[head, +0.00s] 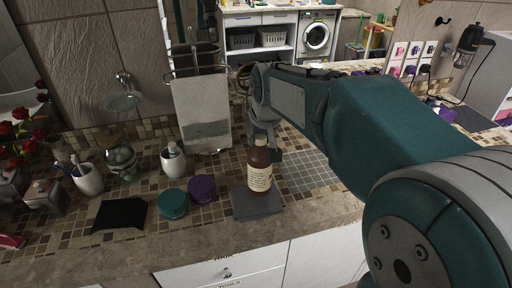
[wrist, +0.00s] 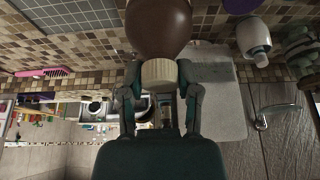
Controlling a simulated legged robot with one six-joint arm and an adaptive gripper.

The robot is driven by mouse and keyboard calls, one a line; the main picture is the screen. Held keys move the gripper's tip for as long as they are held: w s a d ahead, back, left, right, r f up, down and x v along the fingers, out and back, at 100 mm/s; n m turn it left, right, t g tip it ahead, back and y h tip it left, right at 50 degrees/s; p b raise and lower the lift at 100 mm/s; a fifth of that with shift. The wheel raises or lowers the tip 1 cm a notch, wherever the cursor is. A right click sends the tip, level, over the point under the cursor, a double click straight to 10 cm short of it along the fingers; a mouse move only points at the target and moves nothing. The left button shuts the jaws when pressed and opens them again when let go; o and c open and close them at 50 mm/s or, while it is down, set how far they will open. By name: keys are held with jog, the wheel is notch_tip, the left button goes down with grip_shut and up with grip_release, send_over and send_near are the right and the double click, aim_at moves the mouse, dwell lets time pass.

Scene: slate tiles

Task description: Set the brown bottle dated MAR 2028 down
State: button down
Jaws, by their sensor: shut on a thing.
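The brown bottle (head: 259,172) has a cream label and a pale cap. It stands upright, over or on a dark grey slate tile (head: 270,208) near the counter's front edge; whether its base touches is unclear. The label print is too small to read. In the wrist view, the brown bottle (wrist: 158,28) shows at the top with its ribbed cream cap (wrist: 159,75) toward me. My gripper (head: 264,140) is shut on the bottle's cap end from above; in the wrist view its two fingers (wrist: 160,88) sit on either side of the cap.
Left of the bottle are a purple lid (head: 202,188), a teal lid (head: 172,203) and a black tile (head: 121,214). A towel (head: 203,112) hangs at the back.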

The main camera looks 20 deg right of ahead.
aim_at(253, 148)
jog(key=f, duration=0.1)
jog(key=a+f, duration=0.1)
jog(key=f, duration=0.1)
jog(key=shift+w, duration=0.2)
jog(key=shift+a+f, duration=0.35)
jog(key=shift+f, duration=0.05)
jog(key=shift+d, duration=0.35)
jog(key=shift+c, duration=1.6)
grip_release()
jog(key=shift+d+f, duration=0.1)
jog(key=shift+a, duration=0.25)
